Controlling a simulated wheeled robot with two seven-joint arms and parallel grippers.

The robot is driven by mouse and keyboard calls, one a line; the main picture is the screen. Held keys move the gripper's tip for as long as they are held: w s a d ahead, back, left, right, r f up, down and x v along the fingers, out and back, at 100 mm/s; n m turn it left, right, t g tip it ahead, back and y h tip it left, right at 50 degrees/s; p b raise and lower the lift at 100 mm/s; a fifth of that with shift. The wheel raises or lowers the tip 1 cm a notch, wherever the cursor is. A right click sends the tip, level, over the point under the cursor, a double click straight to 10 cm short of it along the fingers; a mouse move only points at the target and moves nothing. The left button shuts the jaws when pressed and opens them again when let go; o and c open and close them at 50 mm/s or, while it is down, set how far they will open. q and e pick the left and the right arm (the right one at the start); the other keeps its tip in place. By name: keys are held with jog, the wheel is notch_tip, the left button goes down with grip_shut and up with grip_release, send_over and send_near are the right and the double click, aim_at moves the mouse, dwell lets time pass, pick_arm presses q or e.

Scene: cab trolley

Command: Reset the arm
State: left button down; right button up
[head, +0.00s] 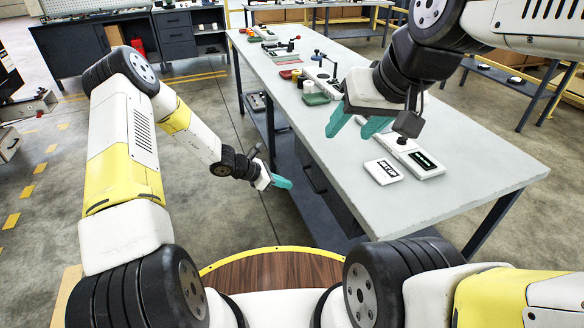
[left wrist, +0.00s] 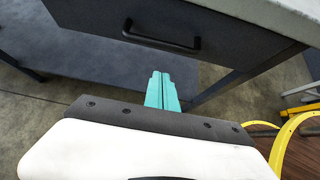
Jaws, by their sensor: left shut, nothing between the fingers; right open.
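My left gripper (head: 282,182) hangs low at the left side of the long grey table (head: 440,197), below the level of its top. In the left wrist view the teal fingers of my left gripper (left wrist: 161,88) are shut together with nothing between them. They point toward a dark drawer front with a black handle (left wrist: 161,38). My right gripper (head: 356,128) is above the table top, its teal fingers apart and empty.
A dark cabinet (head: 178,35) stands at the back left. The floor left of the table is mostly clear.

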pick_arm(q)
jog(key=v, duration=0.8)
jog(key=s+a+r+m+y, duration=0.1)
jog(key=s+r+m, duration=0.25)
jog(key=r, duration=0.45)
jog(key=s+a+r+m+y, duration=0.1)
jog(key=s+r+m, duration=0.2)
jog(key=r+m, duration=0.35)
jog(key=s+a+r+m+y, duration=0.1)
jog(key=s+r+m, duration=0.25)
jog(key=r, duration=0.55)
jog(key=s+a+r+m+t+y, duration=0.1)
jog(key=s+a+r+m, duration=0.3)
jog(key=s, duration=0.4)
jog(key=s+a+r+m+t+y, duration=0.2)
jog(key=s+a+r+m+y, duration=0.1)
jog(key=s+r, duration=0.4)
jog(key=shift+s+a+m+y, duration=0.3)
jog(key=shift+s+a+m, duration=0.35)
jog(key=shift+s+a, duration=0.3)
jog(key=shift+d, duration=0.1)
